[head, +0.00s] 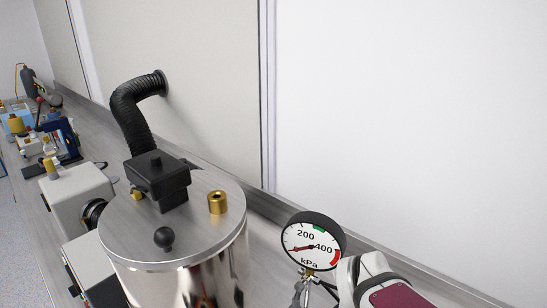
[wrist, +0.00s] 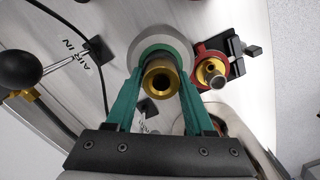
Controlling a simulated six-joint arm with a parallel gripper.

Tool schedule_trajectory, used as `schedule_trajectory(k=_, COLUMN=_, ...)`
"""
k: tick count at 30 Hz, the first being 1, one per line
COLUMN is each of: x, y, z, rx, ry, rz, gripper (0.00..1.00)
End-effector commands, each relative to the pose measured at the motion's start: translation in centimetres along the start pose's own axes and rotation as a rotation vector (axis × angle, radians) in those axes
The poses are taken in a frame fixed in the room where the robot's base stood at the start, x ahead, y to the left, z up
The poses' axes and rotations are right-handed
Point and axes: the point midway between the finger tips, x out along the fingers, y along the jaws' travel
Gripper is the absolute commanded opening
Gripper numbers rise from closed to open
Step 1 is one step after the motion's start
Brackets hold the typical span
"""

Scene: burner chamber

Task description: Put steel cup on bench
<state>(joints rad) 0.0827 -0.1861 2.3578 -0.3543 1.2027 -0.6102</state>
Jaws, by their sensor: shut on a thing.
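In the wrist view, the two green fingers of my gripper (wrist: 161,76) close on the sides of a brass tube (wrist: 161,82) with a dark round bore facing the camera. A pale grey disc with a green inner ring (wrist: 147,36) shows behind the tube; I cannot tell whether they are joined. A shiny rounded metal rim (wrist: 190,113) lies at the lower right, partly hidden by the right finger; I cannot tell whether it is the steel cup. The grey bench (wrist: 75,18) lies below. My gripper is outside the head view.
A brass fitting on a red base (wrist: 211,72) stands close to the right finger. A black ball knob (wrist: 20,70) and a cable are at the left. In the head view, a steel chamber (head: 200,265) and a pressure gauge (head: 312,241) stand on the bench.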

Motion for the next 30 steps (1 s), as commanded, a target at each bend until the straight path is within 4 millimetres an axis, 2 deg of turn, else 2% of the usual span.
schedule_trajectory(k=4, x=2.7, y=1.2, z=1.3, rx=-0.046, ry=-0.009, rz=-0.003, gripper=0.00)
schedule_trajectory(k=13, x=8.7, y=1.1, z=1.0, rx=-0.050, ry=-0.010, rz=-0.004, gripper=0.00)
schedule_trajectory(k=15, x=9.2, y=1.1, z=0.9, rx=-0.049, ry=-0.007, rz=-0.002, gripper=0.00)
schedule_trajectory(k=25, x=9.5, y=1.2, z=0.8, rx=-0.050, ry=-0.005, rz=-0.001, gripper=0.00)
schedule_trajectory(k=26, x=9.5, y=1.2, z=0.8, rx=-0.050, ry=-0.005, rz=-0.001, gripper=0.59)
schedule_trajectory(k=30, x=9.5, y=1.2, z=0.8, rx=-0.050, ry=-0.004, rz=-0.001, gripper=0.83)
